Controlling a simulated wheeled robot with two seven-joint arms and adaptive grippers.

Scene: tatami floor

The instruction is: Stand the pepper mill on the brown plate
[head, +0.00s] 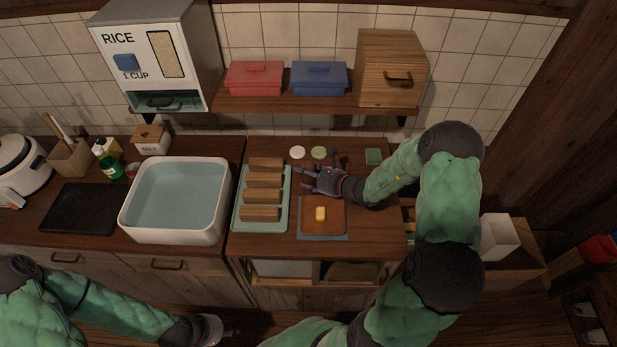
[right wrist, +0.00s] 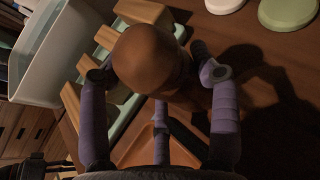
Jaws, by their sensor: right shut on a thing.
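The pepper mill (right wrist: 152,58), brown with a rounded top, is between the fingers of my right gripper (right wrist: 157,82), which is shut on it. In the head view my right gripper (head: 313,181) is over the counter, just behind the brown plate; I cannot make out the mill clearly there. The plate's edge also shows below the mill in the right wrist view (right wrist: 136,151). My left gripper (head: 220,330) is low in front of the counter; its fingers are unclear.
A green tray (head: 238,220) with several wooden blocks (head: 263,196) is left of the plate. White (head: 297,152) and green (head: 319,153) discs lie behind my right gripper. A water-filled basin (head: 178,198) stands further left. A shelf (head: 280,104) with boxes overhangs the back.

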